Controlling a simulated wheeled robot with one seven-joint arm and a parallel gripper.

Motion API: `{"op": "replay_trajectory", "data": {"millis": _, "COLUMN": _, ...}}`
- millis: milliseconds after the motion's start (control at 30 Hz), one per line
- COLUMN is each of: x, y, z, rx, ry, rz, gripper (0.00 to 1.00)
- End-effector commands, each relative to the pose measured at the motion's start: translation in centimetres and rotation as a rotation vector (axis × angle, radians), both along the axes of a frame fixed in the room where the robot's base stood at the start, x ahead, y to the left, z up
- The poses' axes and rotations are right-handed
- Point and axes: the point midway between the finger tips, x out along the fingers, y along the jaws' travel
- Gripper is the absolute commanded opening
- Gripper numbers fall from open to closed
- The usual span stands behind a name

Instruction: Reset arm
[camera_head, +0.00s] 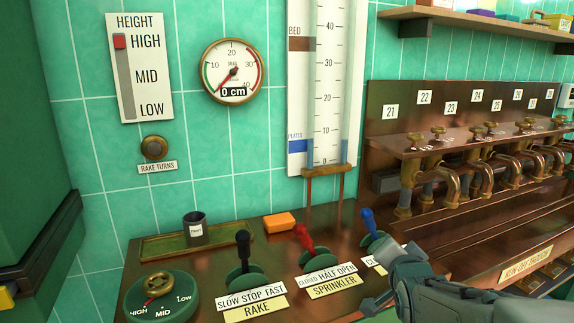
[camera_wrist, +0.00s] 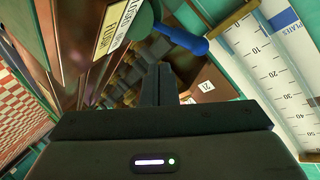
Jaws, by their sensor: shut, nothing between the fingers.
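My gripper shows in the wrist view (camera_wrist: 162,80) with its two dark fingers together and nothing between them. In the head view my grey arm comes in from the lower right, over the right end of the copper console, close to the blue-handled lever (camera_head: 369,221). That lever also shows in the wrist view (camera_wrist: 182,40), above and beside my fingers with a gap in the picture; I cannot tell the true distance. My arm hides part of the label below this lever.
Numbered brass taps (camera_head: 440,165) line the right. A gauge (camera_head: 232,71) reads 0 cm.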

Motion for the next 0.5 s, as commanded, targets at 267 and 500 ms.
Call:
{"op": "replay_trajectory", "data": {"millis": 267, "x": -5.8, "y": 3.1, "z": 2.5, "rx": -0.212, "ry": 0.442, "rz": 0.168, "gripper": 0.0}}
{"op": "replay_trajectory", "data": {"millis": 500, "x": -13.0, "y": 5.7, "z": 4.5, "rx": -0.35, "ry": 0.791, "rz": 0.42, "gripper": 0.0}}
